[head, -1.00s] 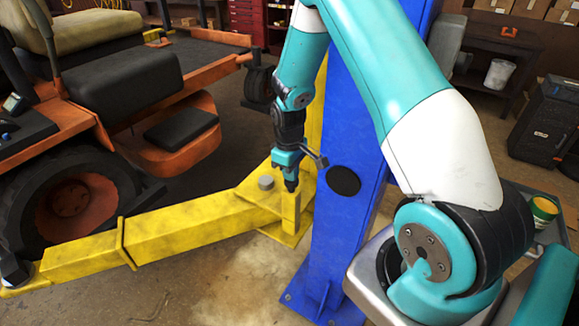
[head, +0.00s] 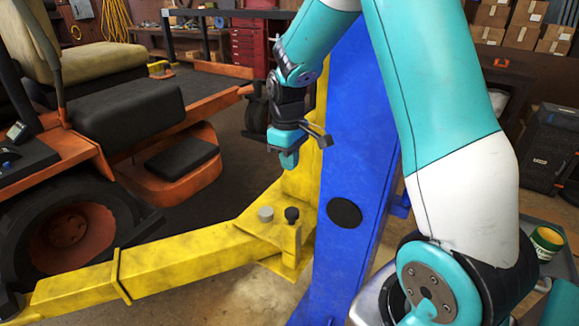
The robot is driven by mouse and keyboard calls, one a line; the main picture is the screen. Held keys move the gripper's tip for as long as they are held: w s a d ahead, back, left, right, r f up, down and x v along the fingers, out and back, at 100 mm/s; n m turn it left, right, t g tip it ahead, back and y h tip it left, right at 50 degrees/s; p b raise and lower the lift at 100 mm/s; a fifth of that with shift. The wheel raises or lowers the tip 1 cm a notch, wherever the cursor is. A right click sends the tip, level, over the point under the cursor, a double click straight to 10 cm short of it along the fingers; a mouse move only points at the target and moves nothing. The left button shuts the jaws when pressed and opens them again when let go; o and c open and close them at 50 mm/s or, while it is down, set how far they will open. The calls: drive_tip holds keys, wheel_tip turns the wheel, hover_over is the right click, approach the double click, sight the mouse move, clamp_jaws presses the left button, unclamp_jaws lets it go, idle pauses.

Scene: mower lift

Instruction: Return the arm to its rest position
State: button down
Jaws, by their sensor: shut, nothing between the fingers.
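My gripper (head: 287,160) hangs from my teal and white arm near the middle of the head view. It points down and looks closed, with nothing held in it.
An orange mower (head: 180,185) with a black tyre (head: 70,232) stands at the left. A tray with a green and yellow tub (head: 546,243) is at the lower right. A black case (head: 548,150) and cardboard boxes (head: 490,15) are behind. Concrete floor shows below the lift arm.

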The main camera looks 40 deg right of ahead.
idle(0.4)
drive_tip(key=s+a+r+n+y+b, duration=0.1)
drive_tip(key=s+a+r, duration=0.3)
drive_tip(key=s+a, duration=0.7)
drive_tip(key=s+a+r+n+y+b, duration=0.2)
drive_tip(key=s+a+r+y+b, duration=0.1)
drive_tip(key=s+a, duration=0.9)
drive_tip(key=shift+r, duration=0.55)
drive_tip(key=shift+d, duration=0.15)
